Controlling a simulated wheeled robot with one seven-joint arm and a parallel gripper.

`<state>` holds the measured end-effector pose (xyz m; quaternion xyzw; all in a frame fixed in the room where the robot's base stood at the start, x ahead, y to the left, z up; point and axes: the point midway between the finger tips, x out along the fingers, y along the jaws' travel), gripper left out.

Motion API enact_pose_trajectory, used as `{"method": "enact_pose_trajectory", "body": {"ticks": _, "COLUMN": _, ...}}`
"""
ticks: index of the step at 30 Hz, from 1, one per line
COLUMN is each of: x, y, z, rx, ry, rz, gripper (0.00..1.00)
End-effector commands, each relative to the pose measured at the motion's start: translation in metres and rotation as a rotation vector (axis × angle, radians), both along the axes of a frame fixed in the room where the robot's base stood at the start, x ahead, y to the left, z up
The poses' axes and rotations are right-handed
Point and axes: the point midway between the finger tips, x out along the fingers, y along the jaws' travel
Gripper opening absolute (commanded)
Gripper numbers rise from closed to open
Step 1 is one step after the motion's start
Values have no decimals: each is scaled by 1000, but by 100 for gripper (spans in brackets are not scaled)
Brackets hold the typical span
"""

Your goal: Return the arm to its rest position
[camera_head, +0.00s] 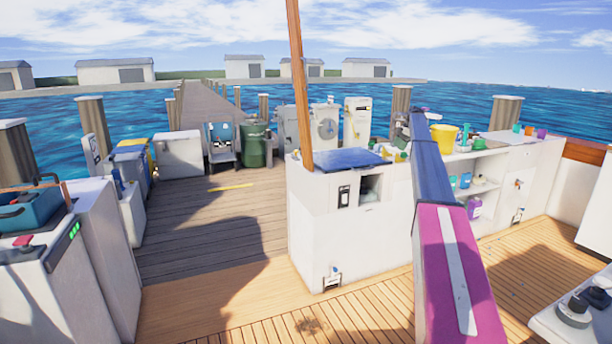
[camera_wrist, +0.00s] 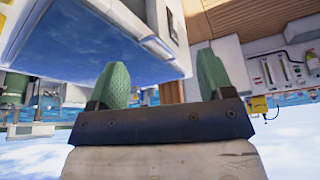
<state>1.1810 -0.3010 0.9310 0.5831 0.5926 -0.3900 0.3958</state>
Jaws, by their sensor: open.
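My gripper (camera_wrist: 162,65) shows in the wrist view with two green fingers set wide apart. It is open, and nothing sits between the fingers. My arm stretches forward in the right half of the head view, over the deck and in front of the white counter. The gripper itself cannot be made out clearly there. In the wrist view, a blue surface with a white border (camera_wrist: 100,45) lies beyond the left finger; I cannot tell how far off it is.
A white cabinet (camera_head: 325,215) with a blue top panel (camera_head: 345,158) and a slim brown post (camera_head: 299,80) stand left of my arm. Shelves with a yellow bucket (camera_head: 444,138) and bottles are behind the arm. White consoles edge the lower left. The wooden deck (camera_head: 225,300) has free room.

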Motion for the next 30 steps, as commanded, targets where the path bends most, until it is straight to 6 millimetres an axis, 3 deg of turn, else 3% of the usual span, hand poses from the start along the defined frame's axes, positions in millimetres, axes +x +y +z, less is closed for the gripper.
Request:
{"method": "enact_pose_trajectory", "body": {"ticks": 11, "x": -33, "y": 27, "z": -38, "rx": -19, "ry": 37, "rz": -83, "gripper": 74}}
{"method": "enact_pose_trajectory", "body": {"ticks": 20, "x": -89, "y": 69, "z": -94, "rx": -54, "ry": 96, "rz": -226, "gripper": 74}}
{"method": "enact_pose_trajectory", "body": {"ticks": 25, "x": -151, "y": 109, "z": -146, "rx": -90, "ry": 147, "rz": -368, "gripper": 74}}
{"method": "enact_pose_trajectory", "body": {"ticks": 30, "x": -240, "y": 159, "z": -210, "rx": -142, "ry": 208, "rz": -570, "gripper": 74}}
